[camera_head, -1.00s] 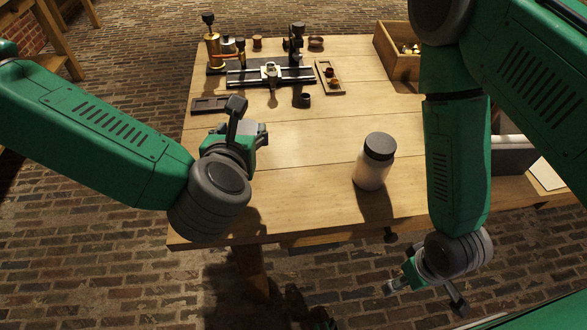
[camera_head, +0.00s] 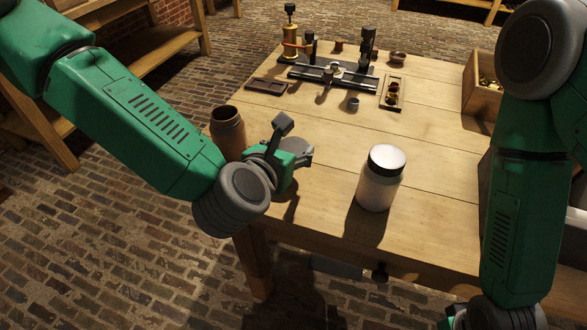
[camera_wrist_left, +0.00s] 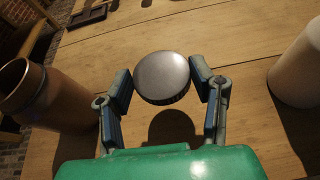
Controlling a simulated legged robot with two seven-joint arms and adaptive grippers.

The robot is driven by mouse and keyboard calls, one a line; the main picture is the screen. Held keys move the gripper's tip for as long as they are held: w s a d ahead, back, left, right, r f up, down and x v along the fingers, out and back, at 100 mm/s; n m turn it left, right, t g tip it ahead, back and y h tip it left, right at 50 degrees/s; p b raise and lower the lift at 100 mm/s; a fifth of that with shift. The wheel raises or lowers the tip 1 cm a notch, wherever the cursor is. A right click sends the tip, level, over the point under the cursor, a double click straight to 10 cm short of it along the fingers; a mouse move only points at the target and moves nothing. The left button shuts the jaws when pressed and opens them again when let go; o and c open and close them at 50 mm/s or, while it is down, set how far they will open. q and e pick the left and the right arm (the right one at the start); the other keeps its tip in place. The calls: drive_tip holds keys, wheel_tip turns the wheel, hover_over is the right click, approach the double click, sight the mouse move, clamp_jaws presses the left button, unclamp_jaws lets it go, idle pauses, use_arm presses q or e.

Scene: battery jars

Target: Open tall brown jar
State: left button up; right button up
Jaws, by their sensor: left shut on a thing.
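The tall brown jar (camera_head: 228,132) stands at the table's left edge with its mouth uncovered. It also shows at the left of the left wrist view (camera_wrist_left: 42,98). My left gripper (camera_head: 300,156) is just right of the jar, above the table. In the left wrist view its fingers (camera_wrist_left: 164,86) are shut on a round lid (camera_wrist_left: 162,76) with a grey top and dark rim. The lid is apart from the jar, with a shadow on the table below. My right gripper (camera_head: 452,318) is mostly cut off at the bottom edge; its fingers cannot be made out.
A dark tool fixture (camera_head: 332,76) and small parts sit at the back. A wooden crate (camera_head: 482,88) is back right. The middle table is clear.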

use_arm(q)
drive_tip(key=shift+d+f, duration=0.2)
drive_tip(key=shift+f, duration=0.85)
wheel_tip(320, 180, down, 2)
drive_tip(key=shift+f+b, duration=0.2)
drive_tip(key=shift+b, duration=0.2)
drive_tip(key=shift+a+f, duration=0.1)
drive_tip(key=shift+f, duration=0.25)
drive_tip(key=shift+a, duration=0.1)
drive_tip(key=shift+f, duration=0.15)
drive_tip(key=o, duration=1.1)
